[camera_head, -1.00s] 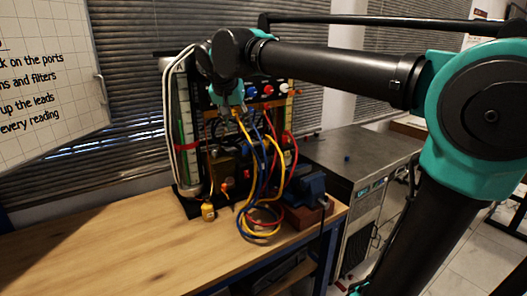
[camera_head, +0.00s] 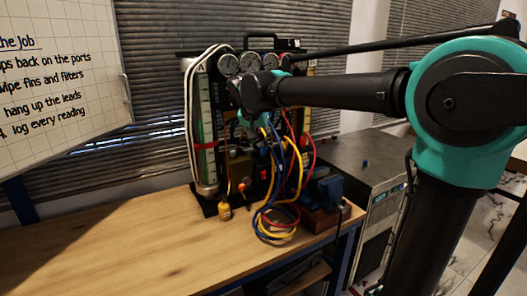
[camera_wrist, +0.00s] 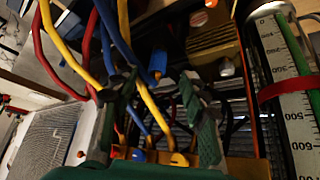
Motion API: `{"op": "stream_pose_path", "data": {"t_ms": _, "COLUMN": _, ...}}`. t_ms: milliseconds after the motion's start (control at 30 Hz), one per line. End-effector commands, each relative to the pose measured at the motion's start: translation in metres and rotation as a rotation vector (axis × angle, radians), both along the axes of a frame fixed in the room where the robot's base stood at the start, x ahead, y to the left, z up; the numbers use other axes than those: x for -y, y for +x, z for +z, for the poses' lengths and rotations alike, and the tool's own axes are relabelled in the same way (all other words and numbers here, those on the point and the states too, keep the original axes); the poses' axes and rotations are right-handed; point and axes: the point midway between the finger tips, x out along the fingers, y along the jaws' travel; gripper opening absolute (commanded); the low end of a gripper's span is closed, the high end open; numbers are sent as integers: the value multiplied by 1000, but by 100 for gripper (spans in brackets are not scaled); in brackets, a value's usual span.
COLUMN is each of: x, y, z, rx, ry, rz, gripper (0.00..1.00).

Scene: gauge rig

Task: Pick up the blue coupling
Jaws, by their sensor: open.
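My gripper (camera_wrist: 155,84) is open, its two dark green fingers spread apart in front of the gauge rig. In the wrist view a short blue coupling (camera_wrist: 157,62) with an orange end shows just above the gap between the fingertips, apart from them. I cannot tell how far beyond the fingertips it is. Blue, red and yellow hoses hang close to the left finger. In the head view my gripper (camera_head: 246,122) is partly hidden at the rig's front, and the coupling cannot be made out there.
The rig's gauges (camera_head: 250,62) line its top. Looped hoses (camera_head: 274,222) hang to the wooden bench (camera_head: 120,250), near a blue vise (camera_head: 328,190). A small blue piece (camera_head: 364,163) lies on the metal cabinet (camera_head: 380,155) at right. The bench's left part is clear.

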Motion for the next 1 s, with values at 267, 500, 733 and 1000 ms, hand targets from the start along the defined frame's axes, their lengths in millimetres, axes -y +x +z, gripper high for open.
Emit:
{"op": "stream_pose_path", "data": {"t_ms": 267, "x": 8, "y": 22, "z": -27, "rx": 0, "ry": 1, "rz": -2, "gripper": 44}}
{"op": "stream_pose_path", "data": {"t_ms": 500, "x": 9, "y": 30, "z": -41, "rx": -1, "ry": 0, "rz": 0, "gripper": 44}}
{"op": "stream_pose_path", "data": {"t_ms": 733, "x": 9, "y": 30, "z": -41, "rx": -1, "ry": 0, "rz": 0, "gripper": 38}}
{"op": "stream_pose_path", "data": {"t_ms": 1000, "x": 9, "y": 30, "z": -41, "rx": 0, "ry": 0, "rz": 0, "gripper": 4}}
